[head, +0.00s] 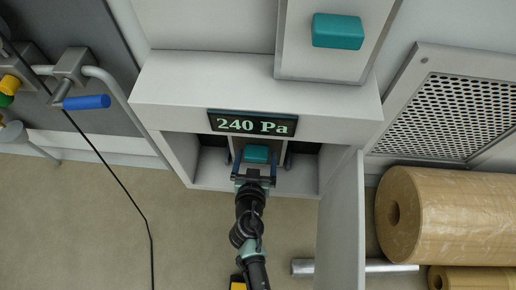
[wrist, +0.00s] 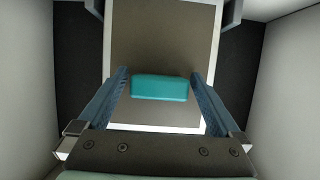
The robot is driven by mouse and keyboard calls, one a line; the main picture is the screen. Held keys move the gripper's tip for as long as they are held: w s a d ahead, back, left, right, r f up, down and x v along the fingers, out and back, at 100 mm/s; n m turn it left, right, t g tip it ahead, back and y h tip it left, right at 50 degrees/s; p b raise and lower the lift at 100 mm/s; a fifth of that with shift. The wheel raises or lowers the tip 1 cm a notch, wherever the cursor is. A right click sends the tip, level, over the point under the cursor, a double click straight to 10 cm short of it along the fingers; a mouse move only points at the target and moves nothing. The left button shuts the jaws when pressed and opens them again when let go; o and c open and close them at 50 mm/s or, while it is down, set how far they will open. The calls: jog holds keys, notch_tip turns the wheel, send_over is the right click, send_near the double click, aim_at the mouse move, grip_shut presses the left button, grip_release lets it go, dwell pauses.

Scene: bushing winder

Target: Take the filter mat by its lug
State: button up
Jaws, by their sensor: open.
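The filter mat (wrist: 160,40) is a grey-brown panel with a pale frame, inside the open cabinet. Its teal lug (wrist: 160,88) sits between the fingers of my gripper (wrist: 160,92) in the wrist view, with a small gap at each side. In the head view the lug (head: 256,154) shows between the fingertips of my gripper (head: 256,165), inside the cabinet opening. My gripper is open. Much of the mat is hidden by the cabinet top in the head view.
The cabinet (head: 165,95) bears a display (head: 252,123) reading 240 Pa. Its door (head: 342,225) stands open at the right. Another panel with a teal block (head: 338,31) is above. Brown rolls (head: 450,215) lie at the right. A blue-handled crank (head: 87,102) and black cable are at the left.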

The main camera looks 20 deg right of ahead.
jog(key=shift+c, duration=0.3)
grip_shut()
jog(key=shift+r, duration=0.15)
